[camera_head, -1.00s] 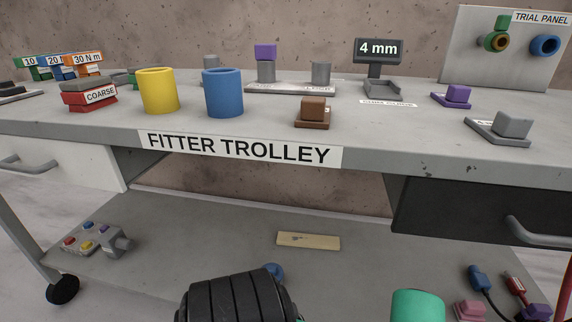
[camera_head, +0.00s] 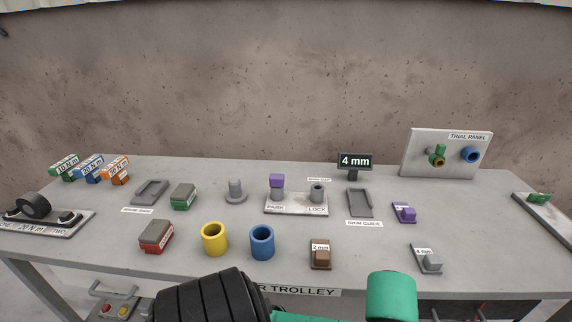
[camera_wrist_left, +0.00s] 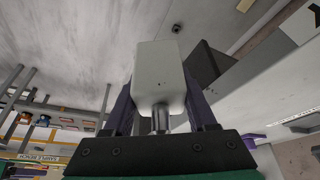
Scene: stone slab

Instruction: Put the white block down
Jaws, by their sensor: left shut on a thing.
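The white block (camera_wrist_left: 160,72) fills the middle of the left wrist view, a pale block with rounded edges. My left gripper (camera_wrist_left: 160,100) is shut on it, with a purple finger on either side. The block is up off any surface that I can make out there. Neither the block nor the left gripper's fingers show in the head view. My right gripper is in neither view.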

